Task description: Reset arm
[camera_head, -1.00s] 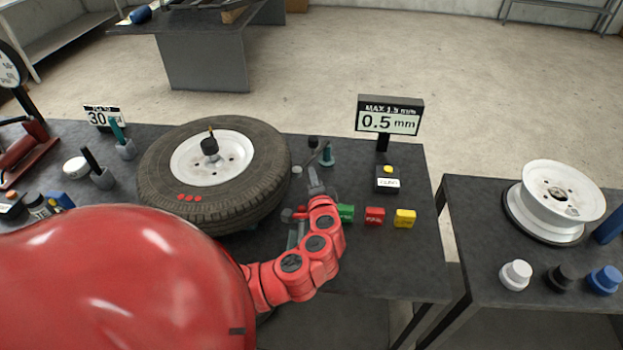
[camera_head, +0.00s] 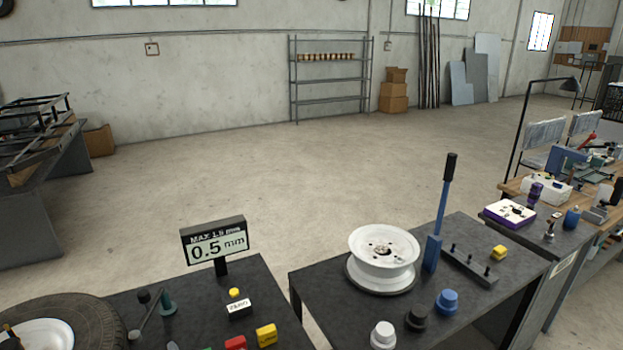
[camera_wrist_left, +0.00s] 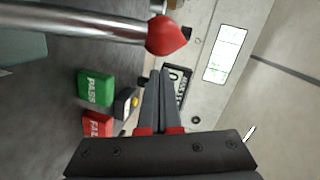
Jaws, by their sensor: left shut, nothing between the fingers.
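My left gripper (camera_wrist_left: 158,85) shows in the left wrist view with its two dark fingers together and nothing between them. A green PASS block (camera_wrist_left: 95,87) and a red FAIL block (camera_wrist_left: 97,123) lie to the left of the fingers in that view. The display reading 0.5 mm (camera_head: 215,243) stands on the bench in the head view; it also shows beyond the fingertips in the left wrist view (camera_wrist_left: 178,86). At most a small grey tip of my left gripper shows at the bottom edge of the head view. My right gripper is not in view.
A metal rod with a red tip (camera_wrist_left: 165,36) crosses the left wrist view close to the fingers. A tire (camera_head: 85,312) lies on the bench at lower left. A white wheel rim (camera_head: 384,250) sits on the right table. Open floor (camera_head: 280,180) lies behind.

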